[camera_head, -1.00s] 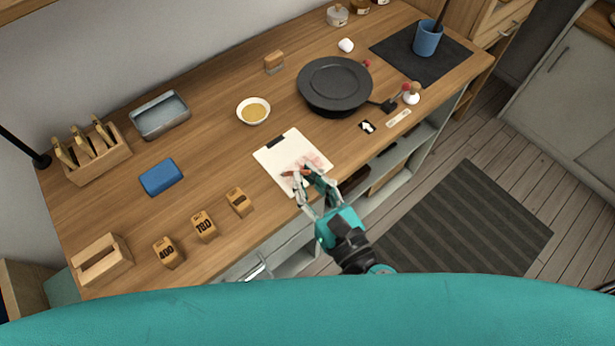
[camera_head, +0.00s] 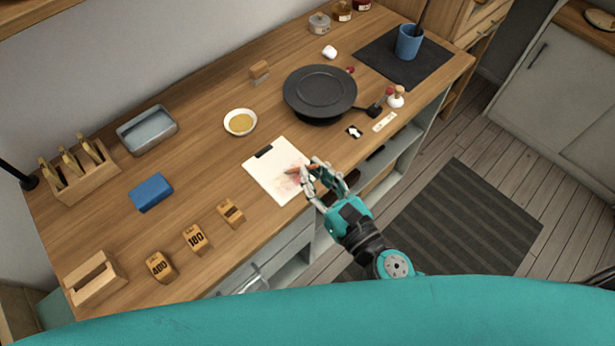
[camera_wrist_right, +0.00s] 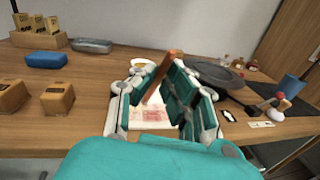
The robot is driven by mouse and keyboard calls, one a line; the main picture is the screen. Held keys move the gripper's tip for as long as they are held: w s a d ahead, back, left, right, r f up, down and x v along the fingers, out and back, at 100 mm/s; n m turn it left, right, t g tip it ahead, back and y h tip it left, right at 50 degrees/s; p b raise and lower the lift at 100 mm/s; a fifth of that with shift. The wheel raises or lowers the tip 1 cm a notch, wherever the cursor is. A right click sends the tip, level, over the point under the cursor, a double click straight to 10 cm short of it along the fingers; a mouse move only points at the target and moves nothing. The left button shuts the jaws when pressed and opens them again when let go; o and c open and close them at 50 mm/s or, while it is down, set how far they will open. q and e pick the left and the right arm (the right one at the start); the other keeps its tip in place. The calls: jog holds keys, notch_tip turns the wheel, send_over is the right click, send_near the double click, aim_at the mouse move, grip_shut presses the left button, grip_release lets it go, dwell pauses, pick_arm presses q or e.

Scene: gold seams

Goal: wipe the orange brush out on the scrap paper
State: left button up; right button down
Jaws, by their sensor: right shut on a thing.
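My right gripper (camera_head: 325,178) is at the front right edge of the scrap paper (camera_head: 268,178); it also shows in the right wrist view (camera_wrist_right: 165,100). It is shut on the orange brush (camera_head: 296,171), a slim orange-brown stick that stands tilted between the fingers in the wrist view (camera_wrist_right: 161,74). My left gripper is not in view.
A dark round plate (camera_head: 320,92) stands behind and right of the paper, near a bowl of yellow liquid (camera_head: 240,122). Labelled wooden blocks (camera_head: 196,239) and a blue block (camera_head: 151,191) are to the left. A blue cup (camera_head: 409,42) stands at the far right.

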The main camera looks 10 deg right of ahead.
jog(key=shift+w+d, duration=1.55)
jog(key=shift+d, duration=0.7)
jog(key=s+a, duration=0.1)
jog(key=a, duration=0.1)
jog(key=s+a, duration=0.2)
jog(key=shift+s+a+p, duration=0.2)
jog(key=shift+a+p, duration=0.15)
jog(key=shift+a, duration=0.15)
jog(key=s+a, duration=0.2)
jog(key=a, duration=0.1)
jog(key=shift+s+a, duration=0.2)
jog(key=shift+s, duration=0.15)
